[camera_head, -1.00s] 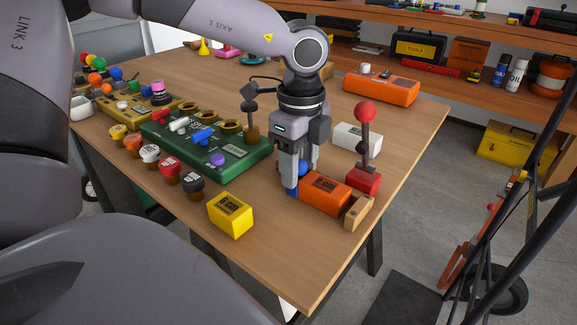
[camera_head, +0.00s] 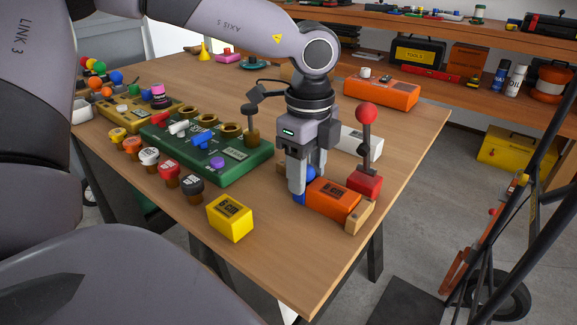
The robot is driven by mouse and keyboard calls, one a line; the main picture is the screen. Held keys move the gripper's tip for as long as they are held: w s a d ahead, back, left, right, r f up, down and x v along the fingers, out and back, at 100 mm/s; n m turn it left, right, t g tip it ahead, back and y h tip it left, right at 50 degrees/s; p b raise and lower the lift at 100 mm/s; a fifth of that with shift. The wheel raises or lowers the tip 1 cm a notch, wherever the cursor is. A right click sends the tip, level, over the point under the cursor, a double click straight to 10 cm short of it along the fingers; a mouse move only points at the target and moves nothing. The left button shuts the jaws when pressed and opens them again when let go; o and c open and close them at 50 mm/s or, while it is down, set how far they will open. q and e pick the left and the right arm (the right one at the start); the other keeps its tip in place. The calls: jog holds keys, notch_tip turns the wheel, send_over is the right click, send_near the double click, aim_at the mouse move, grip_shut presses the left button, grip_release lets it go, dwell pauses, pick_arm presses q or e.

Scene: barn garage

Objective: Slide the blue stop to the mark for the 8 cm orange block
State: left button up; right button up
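The blue stop (camera_head: 299,198) sits low between my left gripper and the near left end of the orange block (camera_head: 331,199). Its blue knob (camera_head: 311,173) shows beside the fingers. My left gripper (camera_head: 306,184) points down, with its fingers around the knob and seemingly closed on it. The orange block lies against or very near the stop, with a wooden end piece (camera_head: 359,217) at its other end. The rail and its marks are hidden by the gripper and block, so I cannot read the stop's position. My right gripper is not in view.
A red-knobbed lever on a red base (camera_head: 364,184) stands close behind the orange block. A yellow block (camera_head: 230,217) lies front left. A green panel (camera_head: 225,165) with several small jars before it is farther left. The wooden table (camera_head: 290,265) is clear in front.

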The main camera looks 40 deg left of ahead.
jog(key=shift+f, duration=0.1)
pick_arm(q)
jog(key=shift+r+p, duration=0.7)
jog(key=shift+r, duration=0.75)
jog(key=shift+r+p, duration=0.95)
jog(key=shift+r, duration=1.1)
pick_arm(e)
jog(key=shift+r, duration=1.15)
